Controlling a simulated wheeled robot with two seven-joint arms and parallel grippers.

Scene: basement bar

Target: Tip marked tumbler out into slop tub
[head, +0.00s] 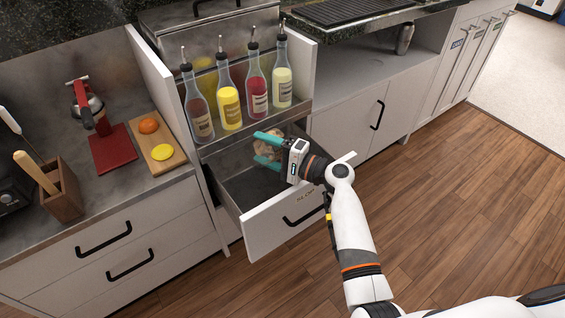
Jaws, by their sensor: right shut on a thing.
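My right gripper (264,150) reaches from the lower right over an open drawer (270,225). Its teal fingers are shut on a tan-brown, rounded thing (270,146), partly hidden by the fingers. I cannot tell whether this is the marked tumbler; no mark can be made out on it. It is held over or inside the back of the drawer, below the bottle rack. The drawer's dark bottom shows bare at the front left. I cannot pick out a slop tub for certain. My left gripper is not in view.
Several pour-spout bottles (229,104) stand on a ledge just behind the gripper. At left, a counter holds a cutting board (158,145) with fruit, a red-based press (110,150) and a wooden block (62,198). Free wooden floor (450,210) lies at right.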

